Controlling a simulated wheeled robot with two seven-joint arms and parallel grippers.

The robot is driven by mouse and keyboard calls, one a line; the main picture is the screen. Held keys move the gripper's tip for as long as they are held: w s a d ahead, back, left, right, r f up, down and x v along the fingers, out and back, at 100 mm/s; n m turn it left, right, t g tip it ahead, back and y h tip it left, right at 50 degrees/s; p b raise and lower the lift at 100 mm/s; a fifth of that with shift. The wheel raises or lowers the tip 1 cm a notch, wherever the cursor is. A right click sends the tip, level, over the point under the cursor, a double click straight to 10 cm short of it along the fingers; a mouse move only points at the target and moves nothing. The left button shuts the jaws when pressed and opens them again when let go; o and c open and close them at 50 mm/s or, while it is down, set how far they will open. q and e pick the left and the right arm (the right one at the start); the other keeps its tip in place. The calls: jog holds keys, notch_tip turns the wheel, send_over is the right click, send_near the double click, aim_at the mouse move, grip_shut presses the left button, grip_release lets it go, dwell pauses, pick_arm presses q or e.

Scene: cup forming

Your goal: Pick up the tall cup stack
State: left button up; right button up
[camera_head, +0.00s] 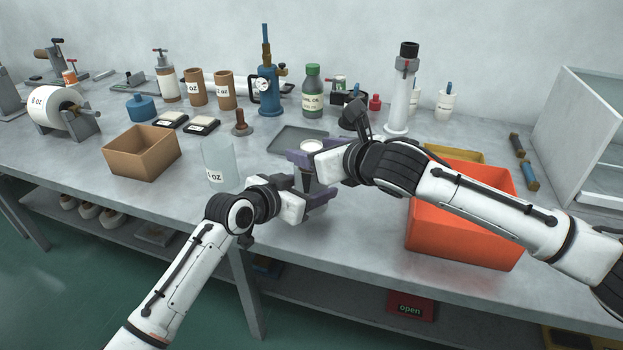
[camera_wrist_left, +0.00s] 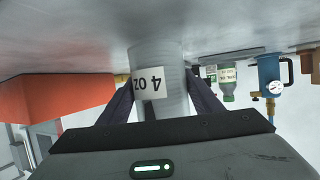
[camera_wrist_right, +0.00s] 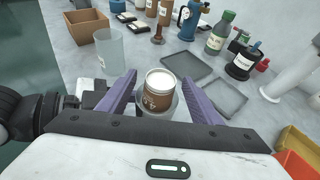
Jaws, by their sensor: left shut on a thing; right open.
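A clear 4 oz cup or sleeve shows in the left wrist view (camera_wrist_left: 172,75), upright on the table between my left gripper's fingers. My left gripper (camera_head: 308,189) is shut on it. A brown cup with a white round top (camera_wrist_right: 158,90) shows in the right wrist view, apparently seated in the clear one's mouth. Its white top also shows in the head view (camera_head: 312,146). My right gripper (camera_head: 318,157) is open, its purple fingers on either side of the brown cup. A second clear oz-marked container (camera_head: 217,160) stands left of the grippers. The held cup is mostly hidden in the head view.
An orange bin (camera_head: 460,235) stands at the right, partly behind my right arm. A brown box (camera_head: 141,155) is at the left. A flat grey tray (camera_head: 290,138) lies just behind the grippers. Bottles, a blue pump (camera_head: 267,92) and cups line the back.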

jog(key=shift+w+a+f, duration=0.25)
jog(key=shift+w+a, duration=0.05)
jog(key=shift+w, duration=0.2)
jog(key=c, duration=1.5)
notch_tip(320, 180, up, 18)
pick_arm(q)
jog(key=o, duration=1.1)
jog(key=shift+o, duration=0.2)
